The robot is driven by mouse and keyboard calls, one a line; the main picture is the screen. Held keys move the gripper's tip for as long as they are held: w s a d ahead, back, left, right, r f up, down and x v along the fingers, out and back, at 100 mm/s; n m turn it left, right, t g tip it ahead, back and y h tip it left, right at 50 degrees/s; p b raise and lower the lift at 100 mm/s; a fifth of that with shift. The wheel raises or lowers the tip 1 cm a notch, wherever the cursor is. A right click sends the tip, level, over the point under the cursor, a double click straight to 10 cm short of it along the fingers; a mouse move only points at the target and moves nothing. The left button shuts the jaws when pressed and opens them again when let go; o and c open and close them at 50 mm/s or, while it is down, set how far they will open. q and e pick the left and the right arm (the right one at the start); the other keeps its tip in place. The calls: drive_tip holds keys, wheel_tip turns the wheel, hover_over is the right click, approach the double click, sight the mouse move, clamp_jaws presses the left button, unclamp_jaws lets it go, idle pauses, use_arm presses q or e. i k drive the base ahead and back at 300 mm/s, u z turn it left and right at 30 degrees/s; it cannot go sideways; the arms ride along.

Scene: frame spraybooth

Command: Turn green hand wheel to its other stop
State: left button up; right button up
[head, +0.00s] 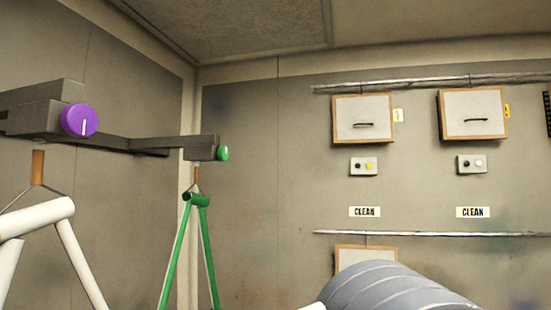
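A small green round knob (223,153), which looks like the green hand wheel, sits on the end of a dark grey rail arm (175,145) at centre left. It is seen nearly edge-on, and I cannot make out a mark that tells its turned position. Below it a green bicycle frame (181,252) hangs from a brown hook piece (196,180). Neither of my grippers shows in this view.
A larger purple knob (79,120) with a white mark is nearer on the left, above a hanging white frame (38,218). Two wood-edged boxes (363,104) (473,100) hang on the back wall. A grey ribbed cylindrical thing (395,288) fills the bottom right.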

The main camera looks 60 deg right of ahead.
sight(222, 153)
drive_tip(key=z, duration=1.25)
drive_tip(key=k, duration=0.5)
drive_tip(key=z, duration=1)
drive_tip(key=i, duration=1)
drive_tip(key=z, duration=0.45)
drive_tip(key=i, duration=0.8)
drive_tip(key=u, duration=0.9)
drive_tip(key=i, duration=0.65)
drive_tip(key=u, duration=0.75)
